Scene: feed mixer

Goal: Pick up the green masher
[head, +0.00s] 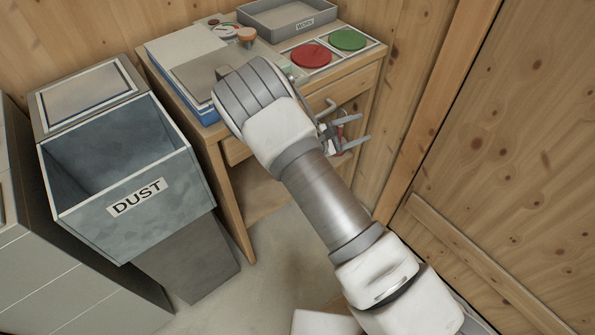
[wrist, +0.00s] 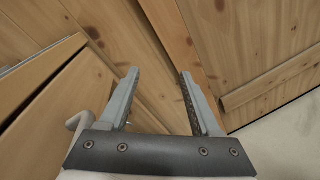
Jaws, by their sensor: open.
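I cannot make out a green masher for certain in either view. A round green disc (head: 348,39) lies in a square frame at the right end of the wooden desk's top, and I cannot tell if it is part of a masher. My gripper (head: 362,138) is in front of the desk's right side, below the top. In the wrist view my gripper (wrist: 159,78) shows two fingers spread apart with nothing between them. My arm hides part of the desk top and front.
The wooden desk (head: 370,75) has a drawer handle (head: 326,108) close to my gripper. A red disc (head: 310,55), a grey tray (head: 287,18) and a brown knob (head: 246,34) are on top. A DUST bin (head: 175,200) stands left.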

